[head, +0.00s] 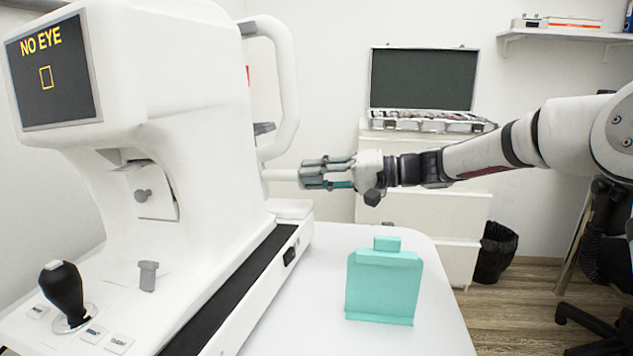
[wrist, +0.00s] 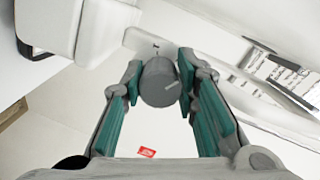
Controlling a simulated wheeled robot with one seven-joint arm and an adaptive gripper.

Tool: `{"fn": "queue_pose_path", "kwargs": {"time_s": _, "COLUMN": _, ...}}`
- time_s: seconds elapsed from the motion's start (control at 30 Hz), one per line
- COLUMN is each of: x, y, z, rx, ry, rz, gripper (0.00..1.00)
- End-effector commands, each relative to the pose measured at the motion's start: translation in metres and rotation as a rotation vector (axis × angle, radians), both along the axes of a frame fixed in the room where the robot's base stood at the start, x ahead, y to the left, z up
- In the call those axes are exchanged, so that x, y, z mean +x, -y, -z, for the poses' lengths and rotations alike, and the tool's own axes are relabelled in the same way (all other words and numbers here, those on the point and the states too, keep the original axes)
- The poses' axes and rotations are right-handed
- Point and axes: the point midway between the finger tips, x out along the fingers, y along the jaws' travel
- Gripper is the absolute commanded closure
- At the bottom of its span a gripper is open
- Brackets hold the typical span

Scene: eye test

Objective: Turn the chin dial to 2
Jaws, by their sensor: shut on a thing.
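In the head view my gripper (head: 314,173) reaches in from the right to a white bar (head: 279,175) on the far side of the eye machine (head: 190,110). I cannot read any number on the dial.
The machine's screen (head: 52,71) reads "NO EYE". A black joystick (head: 64,292) stands at the lower left. A teal box-like object (head: 383,287) stands on the white table (head: 440,320), to the right of the machine. An open lens case (head: 423,80) sits on drawers behind. A curved white frame (head: 285,75) rises above the gripper.

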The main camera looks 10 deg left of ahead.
Motion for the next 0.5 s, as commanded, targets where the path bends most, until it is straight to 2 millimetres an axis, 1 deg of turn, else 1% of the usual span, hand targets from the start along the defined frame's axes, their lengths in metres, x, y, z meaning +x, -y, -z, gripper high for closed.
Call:
{"fn": "queue_pose_path", "kwargs": {"time_s": 0.33, "x": -0.0009, "y": 0.0003, "z": 0.0018, "rx": -0.003, "ry": 0.0, "rz": -0.003, "gripper": 1.0}}
{"fn": "queue_pose_path", "kwargs": {"time_s": 0.37, "x": -0.0009, "y": 0.0003, "z": 0.0018, "rx": -0.003, "ry": 0.0, "rz": -0.003, "gripper": 0.68}}
{"fn": "queue_pose_path", "kwargs": {"time_s": 0.4, "x": -0.0009, "y": 0.0003, "z": 0.0017, "rx": -0.003, "ry": -0.001, "rz": -0.003, "gripper": 0.59}}
{"fn": "queue_pose_path", "kwargs": {"time_s": 0.43, "x": -0.0008, "y": 0.0004, "z": 0.0016, "rx": -0.003, "ry": -0.001, "rz": -0.002, "gripper": 0.52}}
{"fn": "queue_pose_path", "kwargs": {"time_s": 0.5, "x": -0.0006, "y": 0.0002, "z": 0.0014, "rx": -0.003, "ry": 0.0, "rz": -0.002, "gripper": 0.52}}
